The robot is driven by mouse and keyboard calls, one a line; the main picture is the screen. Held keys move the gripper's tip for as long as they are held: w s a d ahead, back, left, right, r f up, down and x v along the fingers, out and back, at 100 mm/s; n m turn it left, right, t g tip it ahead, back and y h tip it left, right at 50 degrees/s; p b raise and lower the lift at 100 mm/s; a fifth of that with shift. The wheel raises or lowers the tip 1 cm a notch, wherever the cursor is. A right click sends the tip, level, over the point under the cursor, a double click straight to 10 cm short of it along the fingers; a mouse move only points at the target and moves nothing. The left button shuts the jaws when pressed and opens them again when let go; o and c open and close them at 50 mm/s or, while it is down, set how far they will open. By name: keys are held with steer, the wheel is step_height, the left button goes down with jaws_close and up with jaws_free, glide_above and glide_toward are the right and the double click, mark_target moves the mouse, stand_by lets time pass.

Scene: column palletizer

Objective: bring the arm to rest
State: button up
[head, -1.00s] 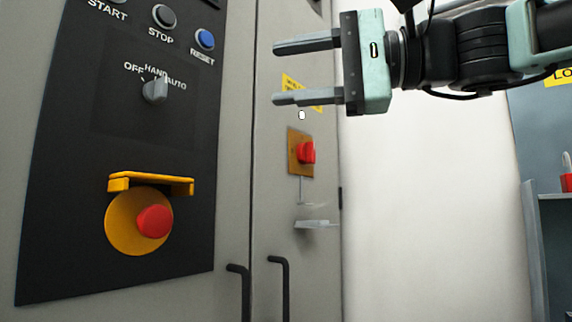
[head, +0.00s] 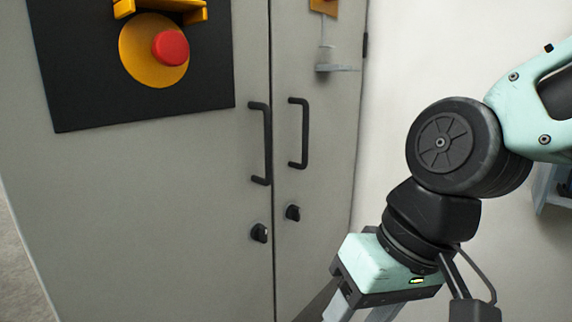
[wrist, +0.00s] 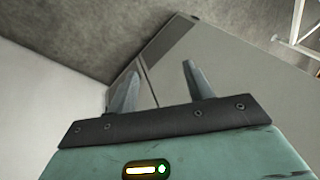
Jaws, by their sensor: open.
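My gripper (wrist: 158,85) is open and empty, with its two grey fingers spread apart in the wrist view. In the head view my gripper (head: 362,312) is at the bottom, right of the cabinet doors, pointing downward, and its fingertips are cut off by the frame edge. My arm is bent at a black joint above it. The grey cabinet (head: 180,220) stands to the left; in the wrist view the cabinet (wrist: 225,75) lies beyond the fingers. I see no contact between my gripper and anything.
The cabinet doors carry two black handles (head: 266,143) (head: 299,133) and two black locks. A red emergency button (head: 170,48) on a yellow disc sits on the black panel. A pale wall (head: 400,60) is behind my arm. Grey floor (wrist: 70,30) shows in the wrist view.

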steer(key=s+d+f+n+h, duration=0.3)
steer(key=s+d+f+n, duration=0.15)
steer(key=d+f, duration=0.3)
step_height(320, 180, up, 29)
steer(key=a+p, duration=0.1)
steer(key=p, duration=2.8)
steer(key=shift+r+m+g, duration=0.15)
steer(key=shift+m+g, duration=0.15)
steer(key=shift+m, duration=0.15)
steer(key=shift+s+a, duration=0.1)
